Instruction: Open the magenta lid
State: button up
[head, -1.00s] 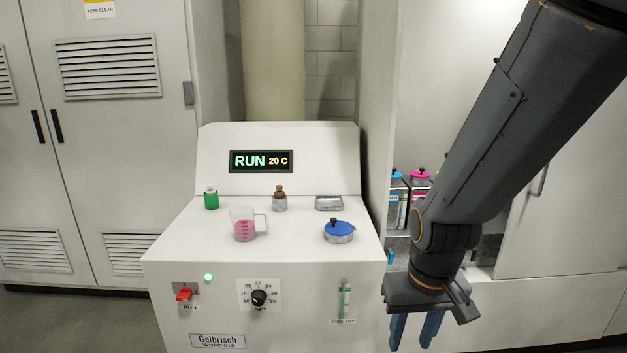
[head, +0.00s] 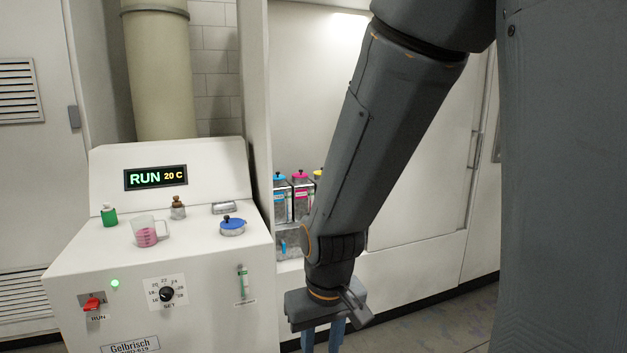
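The magenta lid (head: 300,175) sits on a clear-sided container in the recess to the right of the machine. It has a dark knob on top and looks closed. My gripper (head: 322,340) points down, in front of and below the containers, well apart from the lid. Its two blue fingers are spread with a gap between them, and nothing shows in it. The fingertips are cut off by the bottom edge of the picture.
A cyan-lidded container (head: 279,178) stands left of the magenta one, a yellow-lidded one (head: 318,174) right, partly behind my arm. The white machine (head: 205,285) carries a blue-lidded pot (head: 232,227), a beaker (head: 147,234) and small bottles. Floor is free at lower right.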

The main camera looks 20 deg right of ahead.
aim_at(300, 174)
jog(key=u, duration=0.1)
jog(key=k, duration=0.4)
jog(key=z, duration=1.05)
jog(key=i, duration=0.7)
jog(key=z, duration=0.4)
jog(key=i, duration=0.75)
jog(key=u, duration=0.8)
jog(key=i, duration=0.6)
jog(key=u, duration=0.5)
